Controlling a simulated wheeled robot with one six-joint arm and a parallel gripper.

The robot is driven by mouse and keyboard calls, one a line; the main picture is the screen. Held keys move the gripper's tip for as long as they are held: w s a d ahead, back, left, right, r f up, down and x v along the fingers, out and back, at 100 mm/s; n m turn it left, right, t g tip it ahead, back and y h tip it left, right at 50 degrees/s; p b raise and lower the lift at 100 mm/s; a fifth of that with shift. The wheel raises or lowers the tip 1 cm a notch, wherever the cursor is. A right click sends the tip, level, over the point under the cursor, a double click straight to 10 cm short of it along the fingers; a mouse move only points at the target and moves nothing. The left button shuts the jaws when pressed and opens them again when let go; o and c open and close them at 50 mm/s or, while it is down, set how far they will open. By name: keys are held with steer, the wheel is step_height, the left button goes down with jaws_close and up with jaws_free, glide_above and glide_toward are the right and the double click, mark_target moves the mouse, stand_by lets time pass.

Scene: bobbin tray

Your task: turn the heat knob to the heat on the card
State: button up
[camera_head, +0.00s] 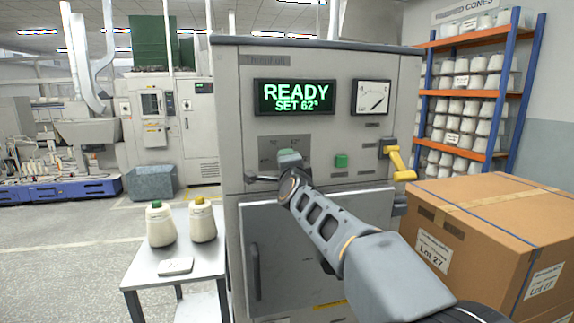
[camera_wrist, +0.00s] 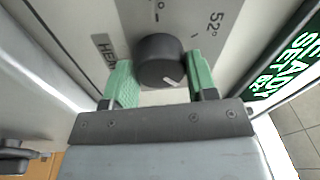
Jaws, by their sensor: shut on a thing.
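The heat knob (camera_wrist: 158,59) is a dark round knob with a white pointer mark, on the grey machine front. In the wrist view its pointer faces the lower right, and a printed 52° (camera_wrist: 215,22) stands to its upper right. My gripper (camera_wrist: 162,80) has green fingertips on both sides of the knob and is shut on it. In the head view my gripper (camera_head: 289,157) hides the knob. The machine's display (camera_head: 294,96) reads READY, SET 62°. A small white item (camera_head: 176,266) lies on the side table; I cannot tell whether it is the card.
The side table (camera_head: 196,252) holds two cream cones of yarn (camera_head: 161,226). A yellow lever (camera_head: 399,161) and a green button (camera_head: 341,160) are right of my gripper. A large cardboard box (camera_head: 480,215) stands at the right. A shelf of cones is behind it.

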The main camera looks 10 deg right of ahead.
steer(key=shift+r+m+g+h+p, duration=0.15)
steer(key=shift+m+g+p, duration=0.2)
steer(key=shift+m, duration=1.8)
steer(key=shift+m+g+h+p, duration=0.15)
steer(key=shift+m+g+p, duration=0.2)
steer(key=shift+m, duration=1.8)
steer(key=o, duration=0.9)
steer(key=shift+s, duration=0.1)
steer(key=shift+s+a+p, duration=0.25)
steer(key=shift+s+a, duration=0.05)
steer(key=shift+s, duration=1.95)
steer(key=shift+s+a+p, duration=0.25)
steer(key=shift+s+a, duration=0.05)
steer(key=shift+s, duration=1.95)
steer(key=shift+s+a+p, duration=0.25)
steer(key=shift+s+a, duration=0.05)
steer(key=shift+s, duration=1.95)
